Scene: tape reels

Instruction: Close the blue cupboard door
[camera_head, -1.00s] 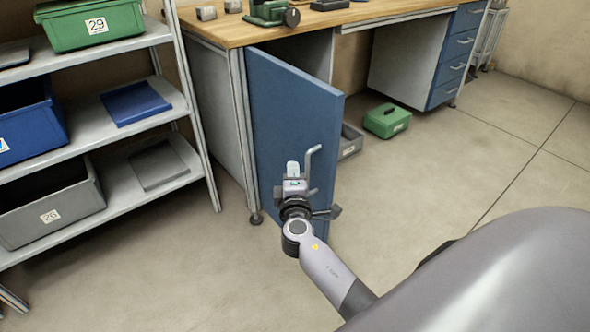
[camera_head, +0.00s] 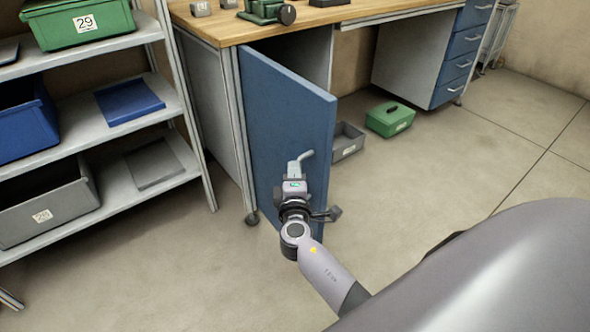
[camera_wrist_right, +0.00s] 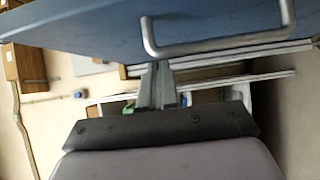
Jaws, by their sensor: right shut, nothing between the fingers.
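The blue cupboard door (camera_head: 285,105) stands open under the workbench, swung out toward me from its hinge side at the left. Its grey bar handle (camera_head: 307,155) is on the face turned to me, mostly hidden behind my right gripper (camera_head: 294,168). The right gripper is shut and empty, in front of the door's lower part. In the right wrist view the shut fingers (camera_wrist_right: 157,86) point at the door (camera_wrist_right: 90,32), just beside the handle (camera_wrist_right: 215,45) and not around it. I cannot tell whether they touch the door. My left gripper is out of view.
A shelf rack (camera_head: 194,155) with bins stands close at the left of the door. The workbench (camera_head: 225,32) is above it. A grey bin (camera_head: 346,142) and a green box (camera_head: 390,119) stand on the floor beyond the door. The floor at the right is clear.

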